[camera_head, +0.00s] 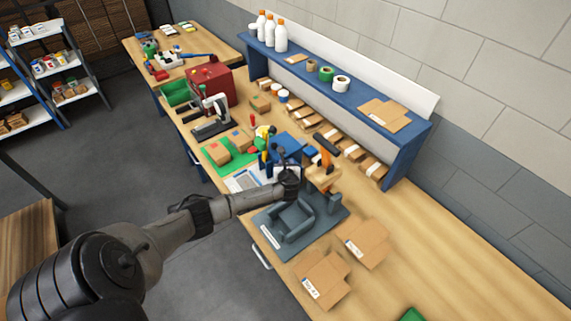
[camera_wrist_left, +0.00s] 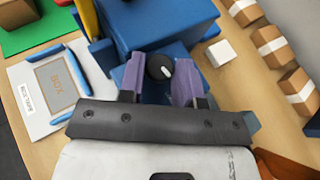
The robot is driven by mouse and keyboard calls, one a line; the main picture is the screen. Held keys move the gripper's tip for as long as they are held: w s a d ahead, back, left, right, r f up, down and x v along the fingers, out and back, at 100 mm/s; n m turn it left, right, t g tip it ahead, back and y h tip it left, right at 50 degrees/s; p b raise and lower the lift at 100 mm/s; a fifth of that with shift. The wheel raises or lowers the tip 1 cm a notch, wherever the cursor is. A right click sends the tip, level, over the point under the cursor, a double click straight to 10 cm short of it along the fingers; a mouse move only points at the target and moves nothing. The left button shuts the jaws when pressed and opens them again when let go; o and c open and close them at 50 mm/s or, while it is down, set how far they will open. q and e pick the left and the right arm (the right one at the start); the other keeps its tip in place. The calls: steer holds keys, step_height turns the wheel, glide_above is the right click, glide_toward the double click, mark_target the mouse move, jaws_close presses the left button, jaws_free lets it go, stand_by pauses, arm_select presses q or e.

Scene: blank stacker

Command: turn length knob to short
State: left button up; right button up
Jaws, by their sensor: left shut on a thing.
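The length knob (camera_wrist_left: 158,67) is a small black dial with a white mark, on the face of a blue box (camera_wrist_left: 165,22) in the left wrist view. The mark points to the lower right of that picture. The blue box also shows in the head view (camera_head: 285,144), where the knob is hidden. My left gripper (camera_wrist_left: 158,82) has its two purple fingers on either side of the knob and is shut on it. In the head view the left gripper (camera_head: 286,171) is at the blue box. The knob's labels cannot be read. My right gripper is not in view.
A dark grey fixture on a mat (camera_head: 341,224) and flat cardboard pieces (camera_head: 367,243) lie nearer on the bench. A white board with blue clips (camera_wrist_left: 40,120) lies beside the blue box. An orange-handled tool (camera_head: 325,157) and a row of small boxes are close by.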

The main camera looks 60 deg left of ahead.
arm_select(q)
steer(key=shift+n+g, duration=0.5)
steer(key=o, duration=0.6)
steer(key=shift+y, duration=0.3)
steer(key=p+v, duration=0.1)
steer(key=v, duration=1.3)
steer(key=shift+a, duration=0.1)
